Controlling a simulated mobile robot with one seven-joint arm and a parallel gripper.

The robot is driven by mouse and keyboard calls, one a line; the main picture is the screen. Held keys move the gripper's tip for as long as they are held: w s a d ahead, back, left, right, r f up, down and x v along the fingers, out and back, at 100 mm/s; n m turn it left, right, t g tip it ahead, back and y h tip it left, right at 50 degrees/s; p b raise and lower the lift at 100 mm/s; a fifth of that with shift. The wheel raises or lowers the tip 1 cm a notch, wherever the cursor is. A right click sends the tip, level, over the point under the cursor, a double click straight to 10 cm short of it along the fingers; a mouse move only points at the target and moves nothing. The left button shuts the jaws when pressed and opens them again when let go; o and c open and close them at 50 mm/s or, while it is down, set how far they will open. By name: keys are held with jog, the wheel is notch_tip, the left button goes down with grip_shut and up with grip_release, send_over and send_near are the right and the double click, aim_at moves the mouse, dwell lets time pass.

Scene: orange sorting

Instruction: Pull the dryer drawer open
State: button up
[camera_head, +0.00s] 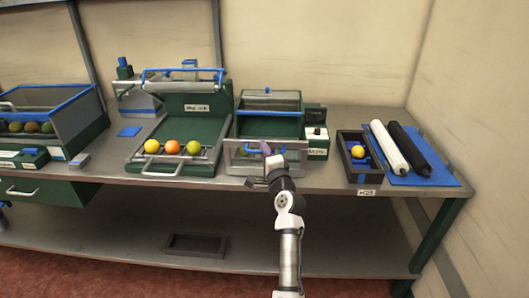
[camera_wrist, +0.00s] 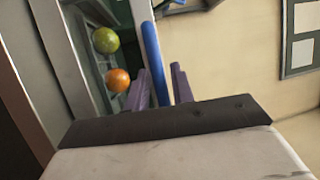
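I take the dryer to be the green and grey box unit (camera_head: 268,122) at the centre of the bench; its label is too small to read. Its front has a grey framed panel (camera_head: 236,158), partly hidden by my arm. My gripper (camera_head: 266,150) is in front of this panel. In the wrist view my gripper (camera_wrist: 162,88) has its two purple fingers apart. A blue bar (camera_wrist: 150,50) runs down to between them, nearer the left finger; I cannot tell whether they touch. A green fruit (camera_wrist: 106,40) and an orange fruit (camera_wrist: 118,79) lie left of the bar.
Left of the unit is a sloped green tray (camera_head: 172,170) with three fruits at its front. A white switch box (camera_head: 316,138) stands close on the right. Farther right are a dark bin (camera_head: 345,165) with a yellow fruit and a blue mat (camera_head: 435,178) with two rollers.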

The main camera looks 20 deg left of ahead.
jog(key=shift+o, duration=0.7)
jog(key=b+v, duration=0.3)
jog(key=v, duration=1.1)
